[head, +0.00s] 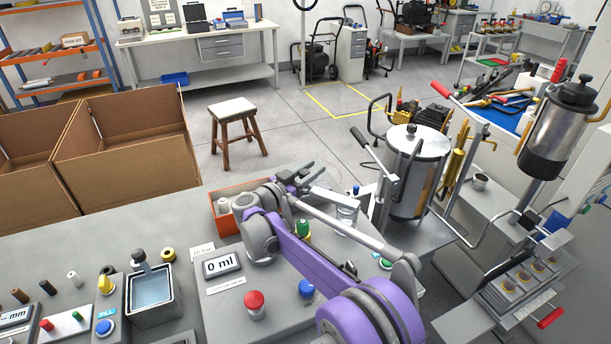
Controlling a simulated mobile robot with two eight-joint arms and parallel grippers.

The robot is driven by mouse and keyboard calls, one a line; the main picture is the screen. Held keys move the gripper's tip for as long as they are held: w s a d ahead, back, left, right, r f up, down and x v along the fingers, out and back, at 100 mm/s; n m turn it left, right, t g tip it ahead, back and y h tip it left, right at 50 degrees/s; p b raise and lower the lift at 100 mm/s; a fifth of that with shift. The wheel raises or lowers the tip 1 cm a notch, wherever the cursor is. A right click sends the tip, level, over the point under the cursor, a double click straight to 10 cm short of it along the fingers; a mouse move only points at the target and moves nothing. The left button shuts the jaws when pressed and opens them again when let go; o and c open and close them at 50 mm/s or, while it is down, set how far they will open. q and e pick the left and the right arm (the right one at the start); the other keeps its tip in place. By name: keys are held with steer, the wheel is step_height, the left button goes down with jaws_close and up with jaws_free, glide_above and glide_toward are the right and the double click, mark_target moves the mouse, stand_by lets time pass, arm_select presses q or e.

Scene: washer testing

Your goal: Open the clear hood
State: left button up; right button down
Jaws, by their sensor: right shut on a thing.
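My right arm reaches in from the bottom and folds over the workbench. Its gripper (304,170) is small and partly hidden by its own links. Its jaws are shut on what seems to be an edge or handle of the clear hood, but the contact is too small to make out. The hood's outline is very faint, seemingly around the clear jar (346,215) just right of the gripper; I cannot tell how far it is tilted. My left gripper is out of view.
A steel urn (413,170) with a lever stands right of the gripper. An orange tray (226,221) lies left. A display (222,264), red button (254,301) and blue button (306,289) sit near the arm. A stool (233,108) stands beyond the bench on open floor.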

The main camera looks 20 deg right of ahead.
steer(key=shift+w+d+m+g+h+p, duration=0.35)
steer(key=shift+d+m+g, duration=0.3)
steer(key=shift+g, duration=0.3)
steer(key=shift+w+d+m+g+h+p, duration=0.2)
steer(key=shift+d+m+g+h+p, duration=0.1)
steer(key=shift+d+m+g, duration=0.5)
steer(key=shift+w+d+m+g+h+p, duration=0.3)
steer(key=shift+d+m+g, duration=0.2)
steer(key=shift+g, duration=0.55)
steer(key=c, duration=0.5)
jaws_free()
steer(key=shift+c, duration=0.2)
steer(key=s+a, duration=0.2)
steer(key=a, duration=0.8)
steer(key=shift+a, duration=0.35)
